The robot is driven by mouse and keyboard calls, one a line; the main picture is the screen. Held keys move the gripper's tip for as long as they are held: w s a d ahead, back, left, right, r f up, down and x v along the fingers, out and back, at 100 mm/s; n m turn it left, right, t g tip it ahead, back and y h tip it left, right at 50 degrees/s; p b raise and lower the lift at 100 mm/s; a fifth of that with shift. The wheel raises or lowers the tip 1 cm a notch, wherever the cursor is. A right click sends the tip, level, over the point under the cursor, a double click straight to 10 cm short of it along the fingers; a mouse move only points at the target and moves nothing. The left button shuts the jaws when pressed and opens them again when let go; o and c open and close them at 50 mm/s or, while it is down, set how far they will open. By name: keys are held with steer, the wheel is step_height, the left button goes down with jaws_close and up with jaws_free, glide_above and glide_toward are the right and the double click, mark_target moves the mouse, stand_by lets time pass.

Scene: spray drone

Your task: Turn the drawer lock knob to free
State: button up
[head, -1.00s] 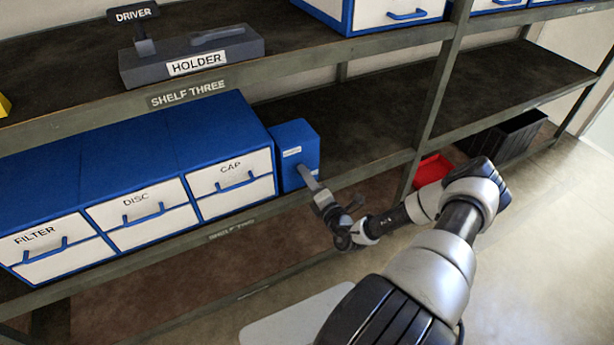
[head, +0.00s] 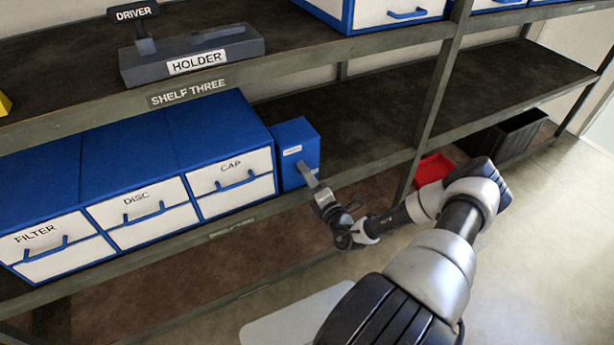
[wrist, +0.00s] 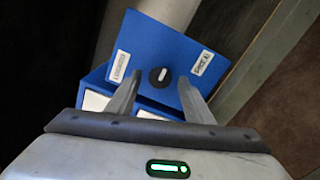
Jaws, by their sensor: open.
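The lock knob (wrist: 159,77) is a dark round disc with a white bar, on the front of a small blue box (head: 297,139). In the wrist view the white bar points roughly up the picture, between two white labels, one on the left (wrist: 121,65) and one on the right (wrist: 203,62); their text is too small to read surely. My gripper (wrist: 156,97) is open, its two fingers on either side of the knob and apart from it in the picture. In the head view my gripper (head: 308,174) is at the box's front and hides the knob.
Blue and white drawers labelled FILTER (head: 45,246), DISC (head: 139,208) and CAP (head: 233,174) stand left of the box. A shelf post (head: 436,100) rises to the right. The grey HOLDER (head: 192,58) is on the shelf above. The shelf right of the box is clear.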

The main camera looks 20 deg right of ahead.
steer(key=s+p, duration=0.1)
steer(key=s, duration=1.6)
steer(key=shift+s+d, duration=0.2)
steer(key=shift+d, duration=0.15)
